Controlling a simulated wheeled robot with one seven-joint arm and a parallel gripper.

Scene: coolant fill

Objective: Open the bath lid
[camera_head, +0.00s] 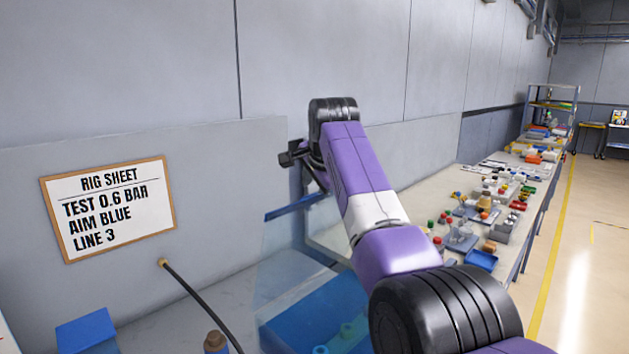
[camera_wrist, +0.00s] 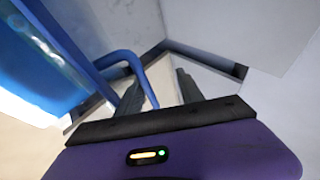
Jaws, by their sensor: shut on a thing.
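The bath lid (camera_head: 285,245) is a clear, bluish panel with a blue bar along its upper edge. In the head view it stands tilted up over the blue bath (camera_head: 312,300), which is partly seen through it. My gripper (camera_head: 290,155) is high by the wall, above the lid's blue edge, with its tips partly hidden by my arm. In the wrist view a bent blue handle (camera_wrist: 130,60) runs from the lid's blue edge (camera_wrist: 68,45) in between the fingers of my gripper (camera_wrist: 162,85). The gripper is shut on this handle; the exact contact is hard to see.
A rig sheet board (camera_head: 108,208) hangs on the wall at left, with a black hose (camera_head: 195,293) below it. A blue box (camera_head: 86,331) is at lower left. A long bench (camera_head: 425,180) with many small parts runs right. The floor (camera_head: 590,230) beyond is clear.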

